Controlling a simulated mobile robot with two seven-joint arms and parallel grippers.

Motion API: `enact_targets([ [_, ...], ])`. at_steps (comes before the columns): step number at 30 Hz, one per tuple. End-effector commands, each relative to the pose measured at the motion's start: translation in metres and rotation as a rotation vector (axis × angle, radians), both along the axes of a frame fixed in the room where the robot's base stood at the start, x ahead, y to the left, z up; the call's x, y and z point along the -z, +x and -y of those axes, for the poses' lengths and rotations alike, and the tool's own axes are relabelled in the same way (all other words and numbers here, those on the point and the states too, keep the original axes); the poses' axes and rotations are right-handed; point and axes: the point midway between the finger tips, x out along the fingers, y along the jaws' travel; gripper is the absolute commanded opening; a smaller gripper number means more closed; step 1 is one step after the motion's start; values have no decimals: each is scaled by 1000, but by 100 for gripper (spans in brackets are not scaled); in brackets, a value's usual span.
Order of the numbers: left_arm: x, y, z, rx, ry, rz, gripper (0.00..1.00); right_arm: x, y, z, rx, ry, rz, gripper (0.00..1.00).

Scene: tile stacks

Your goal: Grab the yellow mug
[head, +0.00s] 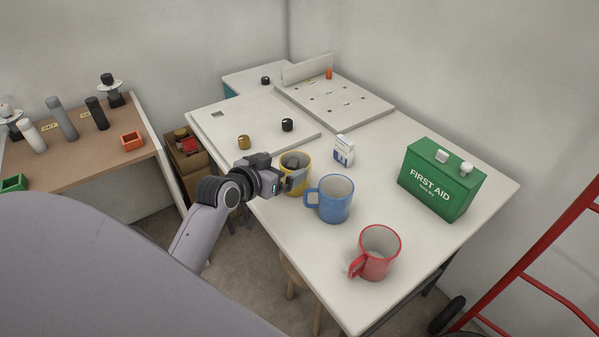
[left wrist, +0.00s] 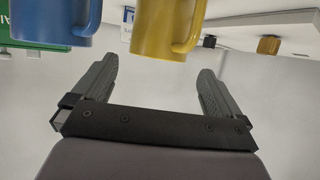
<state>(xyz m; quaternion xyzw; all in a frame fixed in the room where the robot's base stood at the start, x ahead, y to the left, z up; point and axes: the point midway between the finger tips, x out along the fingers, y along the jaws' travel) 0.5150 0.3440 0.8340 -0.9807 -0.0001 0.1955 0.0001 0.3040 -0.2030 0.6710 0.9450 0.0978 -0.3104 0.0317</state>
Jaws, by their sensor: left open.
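The yellow mug (head: 295,191) stands upright on the white table, at its near left edge, partly hidden behind my left gripper (head: 296,178). In the left wrist view the yellow mug (left wrist: 165,28) shows at the top, beyond the fingertips and roughly in line with the gap between them, its handle toward the right. My left gripper (left wrist: 157,68) is open, with nothing between its fingers. Whether a finger touches the mug cannot be told. My right gripper is not in view.
A blue mug (head: 336,199) stands close to the right of the yellow one. A red mug (head: 380,254) stands nearer the front. A white-and-blue box (head: 344,150) is behind, and a green first aid box (head: 440,180) is at the right. A panel with knobs (head: 262,128) lies at the back left.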

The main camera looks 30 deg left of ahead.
Motion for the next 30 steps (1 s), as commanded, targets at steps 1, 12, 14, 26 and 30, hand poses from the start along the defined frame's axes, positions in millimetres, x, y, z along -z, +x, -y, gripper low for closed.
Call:
enact_targets([
  [1,2,4,0,-1,-2,0,100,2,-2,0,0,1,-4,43],
  [12,15,37,3,0,-3,1,100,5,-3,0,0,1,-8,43],
  [14,19,44,3,0,-3,-1,100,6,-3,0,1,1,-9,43],
  [26,26,59,3,-1,-1,-1,100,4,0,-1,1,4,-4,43],
  [30,25,59,3,-1,-1,-1,80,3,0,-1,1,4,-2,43],
])
